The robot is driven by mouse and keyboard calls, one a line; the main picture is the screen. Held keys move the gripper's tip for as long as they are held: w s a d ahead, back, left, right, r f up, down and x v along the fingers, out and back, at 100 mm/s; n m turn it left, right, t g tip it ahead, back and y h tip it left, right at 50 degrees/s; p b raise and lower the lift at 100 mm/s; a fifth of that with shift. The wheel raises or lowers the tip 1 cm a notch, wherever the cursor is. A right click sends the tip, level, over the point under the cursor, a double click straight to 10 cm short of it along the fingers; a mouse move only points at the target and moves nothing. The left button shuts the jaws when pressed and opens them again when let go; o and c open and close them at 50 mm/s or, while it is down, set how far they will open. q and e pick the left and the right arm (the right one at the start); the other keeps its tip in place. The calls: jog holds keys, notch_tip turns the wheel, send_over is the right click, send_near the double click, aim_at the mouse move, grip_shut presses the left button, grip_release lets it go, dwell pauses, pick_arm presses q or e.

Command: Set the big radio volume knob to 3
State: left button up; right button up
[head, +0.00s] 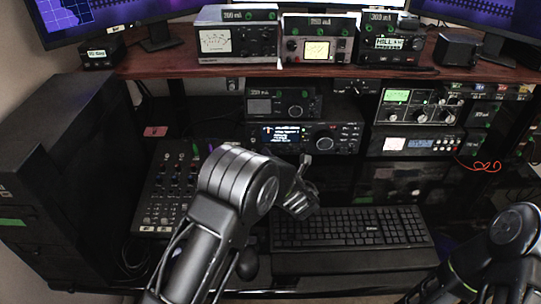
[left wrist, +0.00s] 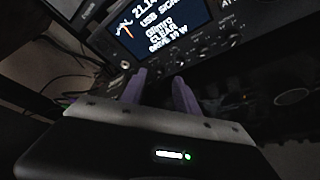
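The black radio (head: 305,137) with a blue lit screen stands on the lower shelf, behind the keyboard. Its large round knob (head: 325,143) is right of the screen; its setting is too small to read, and I cannot tell which knob is the volume. My left gripper (head: 305,163) is just in front of and below the radio. In the left wrist view the two purple fingers (left wrist: 160,92) stand apart with nothing between them, below the radio screen (left wrist: 165,22) and a row of small knobs (left wrist: 205,48). My right gripper is out of view; only the right arm shows.
A keyboard (head: 350,228) lies below my left gripper. A mixer (head: 175,185) is at left. A smaller radio (head: 283,103) sits on top of the black radio. More radio units (head: 415,107) stand at right, and the wooden shelf (head: 330,71) is above.

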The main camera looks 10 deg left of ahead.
pick_arm(q)
jog(key=shift+x, duration=1)
jog(key=shift+c, duration=0.4)
grip_shut()
